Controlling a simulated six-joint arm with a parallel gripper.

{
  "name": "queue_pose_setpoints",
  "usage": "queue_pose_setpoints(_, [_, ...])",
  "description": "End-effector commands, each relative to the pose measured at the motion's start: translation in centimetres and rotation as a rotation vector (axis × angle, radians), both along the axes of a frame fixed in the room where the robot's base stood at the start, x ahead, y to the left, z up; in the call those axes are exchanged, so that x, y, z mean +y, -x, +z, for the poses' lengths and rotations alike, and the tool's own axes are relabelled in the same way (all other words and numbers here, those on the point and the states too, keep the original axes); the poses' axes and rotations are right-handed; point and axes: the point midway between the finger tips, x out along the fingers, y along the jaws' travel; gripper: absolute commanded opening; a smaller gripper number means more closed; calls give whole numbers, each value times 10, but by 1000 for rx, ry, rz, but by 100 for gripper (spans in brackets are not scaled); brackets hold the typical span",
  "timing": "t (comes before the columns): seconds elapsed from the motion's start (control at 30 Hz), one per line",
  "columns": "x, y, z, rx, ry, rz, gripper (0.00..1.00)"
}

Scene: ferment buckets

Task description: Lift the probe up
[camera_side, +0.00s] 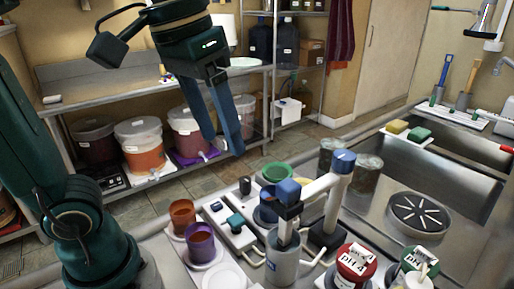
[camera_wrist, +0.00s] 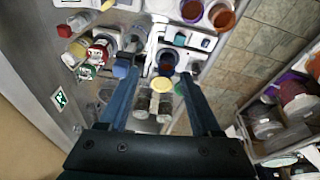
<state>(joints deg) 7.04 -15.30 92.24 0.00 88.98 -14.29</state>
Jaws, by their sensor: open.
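The stand's post has a blue top (camera_side: 343,160). My gripper (camera_side: 222,142) is open and empty, its two fingers pointing down, above and left of the probe and apart from it. In the wrist view my gripper (camera_wrist: 158,75) shows its fingers spread, with a dark blue cup (camera_wrist: 167,61) beyond the gap. I cannot clearly pick out the probe there.
Red-lidded (camera_side: 356,260) and green-lidded (camera_side: 419,260) labelled jars are in front right. A sink (camera_side: 465,180) lies right. Buckets (camera_side: 140,145) sit on a back shelf.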

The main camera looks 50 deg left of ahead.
Motion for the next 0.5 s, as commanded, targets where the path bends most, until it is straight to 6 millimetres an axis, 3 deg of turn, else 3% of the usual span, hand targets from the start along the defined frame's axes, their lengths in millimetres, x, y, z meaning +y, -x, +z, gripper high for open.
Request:
queue_pose_setpoints(0.23, [-29, -34, 14, 122, -7, -30, 65])
queue_pose_setpoints(0.5, [-62, -64, -4, 203, -31, -99, 65])
